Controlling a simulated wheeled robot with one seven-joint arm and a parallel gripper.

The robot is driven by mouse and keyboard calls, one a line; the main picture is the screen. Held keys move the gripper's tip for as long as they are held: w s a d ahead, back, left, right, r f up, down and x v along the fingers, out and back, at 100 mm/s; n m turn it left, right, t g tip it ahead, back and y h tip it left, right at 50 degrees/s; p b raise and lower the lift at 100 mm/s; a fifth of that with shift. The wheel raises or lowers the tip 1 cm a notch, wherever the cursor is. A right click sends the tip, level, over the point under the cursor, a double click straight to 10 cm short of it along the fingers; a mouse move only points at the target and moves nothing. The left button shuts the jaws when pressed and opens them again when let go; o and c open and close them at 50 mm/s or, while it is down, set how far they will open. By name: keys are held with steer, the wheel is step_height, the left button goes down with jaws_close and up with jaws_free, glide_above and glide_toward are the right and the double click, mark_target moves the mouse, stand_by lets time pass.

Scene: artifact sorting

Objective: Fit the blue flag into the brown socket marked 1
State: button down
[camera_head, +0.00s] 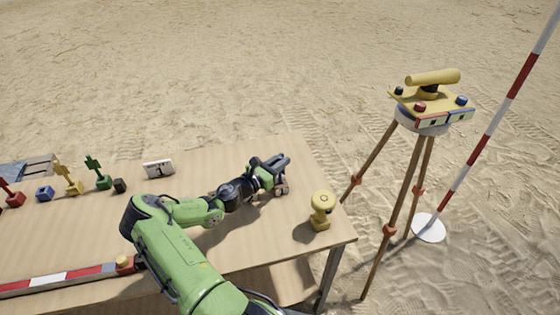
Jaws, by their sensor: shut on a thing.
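My gripper (280,181) is low over the right part of the wooden table (240,242), close to its surface. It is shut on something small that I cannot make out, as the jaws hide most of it. A small brownish block (281,191) shows at the fingertips, low against the table; I cannot read any mark on it or tell whether it is the brown socket. I see no blue flag clearly. A white card (158,169) with dark marks stands at the back of the table.
A yellow knobbed object (320,211) stands right of my gripper. At left are a blue block (44,193), a dark block (120,185), and red, yellow (70,180) and green (97,174) upright pieces. A red-white bar (65,277) lies in front. A tripod (412,180) stands beyond the table.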

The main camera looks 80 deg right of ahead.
steer(key=c, duration=1)
jaws_free()
steer(key=p+v, duration=0.1)
steer(key=v, duration=1.4)
steer(key=shift+w+a, duration=0.2)
steer(key=shift+a, duration=0.15)
